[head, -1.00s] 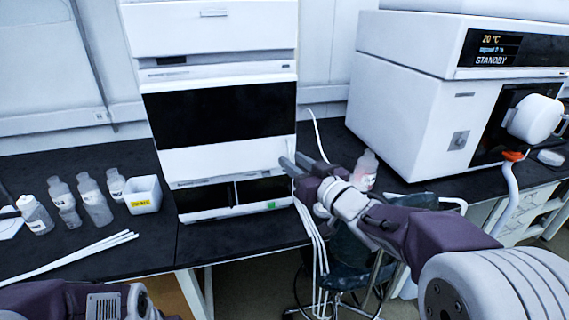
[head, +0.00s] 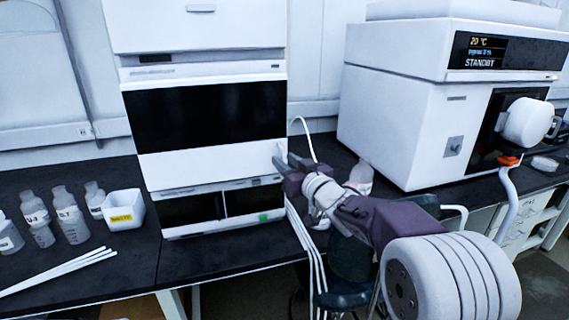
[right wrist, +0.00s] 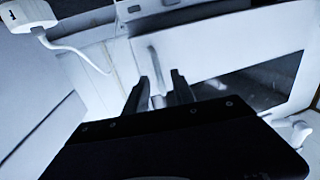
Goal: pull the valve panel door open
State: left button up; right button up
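The chromatography stack (head: 215,163) stands on the black bench in the head view, its white front with a dark window facing me. The front panel (right wrist: 210,62), with a dark window, also fills much of the right wrist view. A slim upright handle (right wrist: 154,62) stands out near that panel's left edge. My right gripper (head: 286,162) is at the right edge of the stack's front. In the right wrist view its two dark fingers (right wrist: 160,92) are apart, with the handle's lower end between them. I cannot tell whether they touch it. The panel looks closed. My left gripper is out of view.
Bottles (head: 70,215) and a white tub (head: 124,210) stand left of the stack, beside white tubes (head: 60,270). A clear bottle (head: 361,177) is behind my right arm. A white instrument (head: 400,120) stands right. A dark stool (head: 350,275) is below the bench.

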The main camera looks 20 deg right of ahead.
jog(key=shift+w+a, duration=0.1)
jog(key=shift+w, duration=0.3)
grip_shut()
dwell(1.2)
